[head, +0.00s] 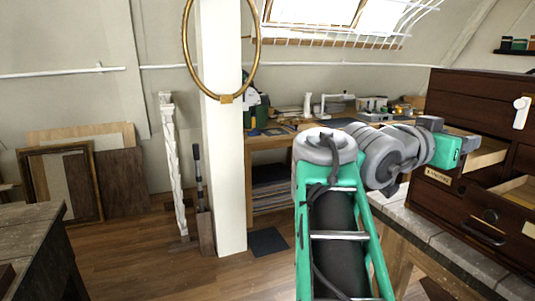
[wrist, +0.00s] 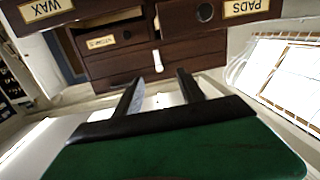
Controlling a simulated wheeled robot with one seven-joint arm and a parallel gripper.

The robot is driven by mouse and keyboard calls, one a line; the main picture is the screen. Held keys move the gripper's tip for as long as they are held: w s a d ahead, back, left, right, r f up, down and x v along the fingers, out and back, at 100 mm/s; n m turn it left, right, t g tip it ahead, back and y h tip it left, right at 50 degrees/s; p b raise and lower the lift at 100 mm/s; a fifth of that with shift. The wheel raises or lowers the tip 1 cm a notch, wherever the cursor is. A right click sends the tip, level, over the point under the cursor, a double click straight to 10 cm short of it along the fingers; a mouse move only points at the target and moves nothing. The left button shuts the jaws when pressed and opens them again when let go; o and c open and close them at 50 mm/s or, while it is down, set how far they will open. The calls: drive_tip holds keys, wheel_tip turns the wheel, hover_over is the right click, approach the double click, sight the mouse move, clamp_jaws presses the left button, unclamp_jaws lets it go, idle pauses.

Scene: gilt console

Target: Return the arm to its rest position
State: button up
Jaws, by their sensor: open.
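My arm reaches from the bottom of the head view up and right to the dark wooden drawer cabinet (head: 470,95). Its green gripper housing (head: 447,151) is beside the cabinet's left part, near a pulled-out drawer (head: 486,155). In the wrist view my gripper (wrist: 159,75) has two dark fingers spread apart, with nothing between them. Beyond the fingers are the cabinet's dark drawer fronts (wrist: 125,66) and a white handle-like piece (wrist: 158,61). The fingertips' distance from the cabinet cannot be judged exactly.
The cabinet stands on a wooden workbench (head: 435,235). Another pulled-out drawer (head: 515,190) is lower right. Drawer fronts labelled WAX (wrist: 47,10) and PADS (wrist: 240,8) show in the wrist view. A white post (head: 222,150) stands left of my arm. Open floor (head: 150,265) lies further left.

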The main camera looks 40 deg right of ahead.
drive_tip(key=w+a+f+n+t+y+p, duration=0.1)
drive_tip(key=w+a+f+n+t+y, duration=0.15)
drive_tip(key=w+f, duration=0.35)
drive_tip(key=w+a+f+n+t+y+p, duration=0.1)
drive_tip(key=w+a+f+n+t, duration=0.25)
drive_tip(key=w, duration=0.55)
drive_tip(key=w+a+f+n+t+y+p, duration=0.25)
drive_tip(key=w+a+f+n+y, duration=0.3)
drive_tip(key=w+a+f, duration=0.65)
drive_tip(key=s+a+f+n+g+y, duration=0.1)
drive_tip(key=s+a+f+n+y, duration=0.1)
drive_tip(key=a, duration=0.7)
drive_tip(key=s+a+f+n+g+y+p, duration=0.1)
drive_tip(key=s+a+f+n+y, duration=0.2)
drive_tip(key=a+f, duration=0.4)
drive_tip(key=s+a+f+n+g+y+p, duration=0.1)
drive_tip(key=s+a+f+n+y, duration=0.1)
drive_tip(key=a, duration=0.8)
wheel_tip(320, 180, down, 3)
drive_tip(key=shift+s+a+n+y, duration=0.35)
drive_tip(key=shift+s+y, duration=0.25)
drive_tip(key=shift+s, duration=0.5)
drive_tip(key=shift+c, duration=0.5)
